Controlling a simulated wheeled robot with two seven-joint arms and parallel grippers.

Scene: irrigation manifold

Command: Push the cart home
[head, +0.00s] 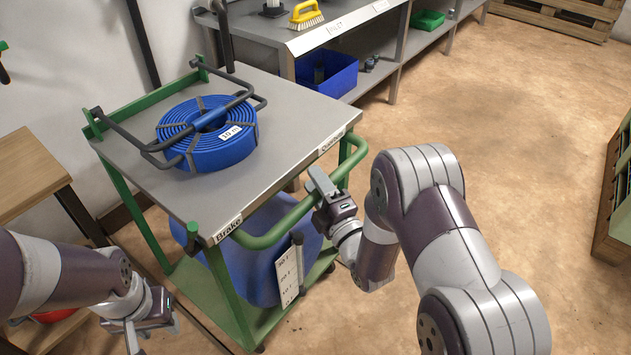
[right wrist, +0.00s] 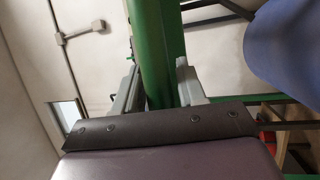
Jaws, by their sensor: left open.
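The cart (head: 270,95) has a grey top, a green frame and a green push handle (head: 278,228) along its near right side. Labels on the top's edge include one reading "Brake" (head: 228,229). My right gripper (head: 319,186) is at the handle. In the right wrist view its fingers (right wrist: 158,92) lie on both sides of a green bar (right wrist: 153,50) and appear closed on it. My left gripper (head: 142,335) is open and empty, low at the left, apart from the cart.
A blue hose coil (head: 208,150) lies on the cart top under a dark bar frame. A blue drum (head: 262,262) sits below. A grey bench (head: 345,40) with a brush and blue bin stands behind. A wooden table (head: 25,170) is at left.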

